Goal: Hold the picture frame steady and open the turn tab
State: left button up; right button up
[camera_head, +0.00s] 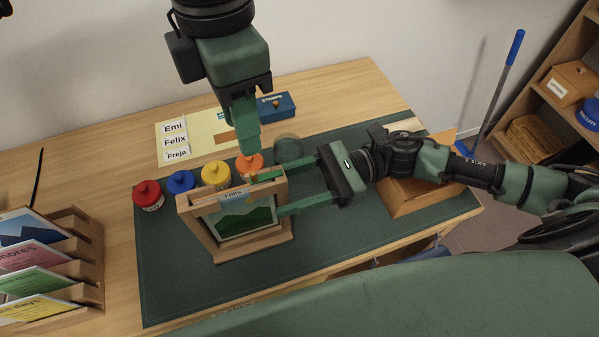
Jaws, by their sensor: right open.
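The wooden picture frame (193,226) stands upright on the dark green desk mat, with a green mountain picture labelled "Hills". I cannot make out its turn tab; the back of the frame faces away. My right gripper (268,195) reaches in from the right. It is open, with one finger behind the frame's top right and the other at the front right edge; I cannot tell if they touch it. My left gripper (248,150) points down behind the frame, above the orange-lidded jar (249,165). Its fingers overlap in view, so its opening is unclear.
Red (148,196), blue (181,182) and yellow (215,175) jars stand left of and behind the frame. A blue box (277,106) and a name sheet (205,153) lie behind. A card rack (88,250) is left. A wooden stand (408,203) lies under my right arm. The front left mat is clear.

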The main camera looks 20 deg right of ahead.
aim_at(243, 217)
jog(key=shift+a, duration=1.4)
grip_shut()
dwell(0.4)
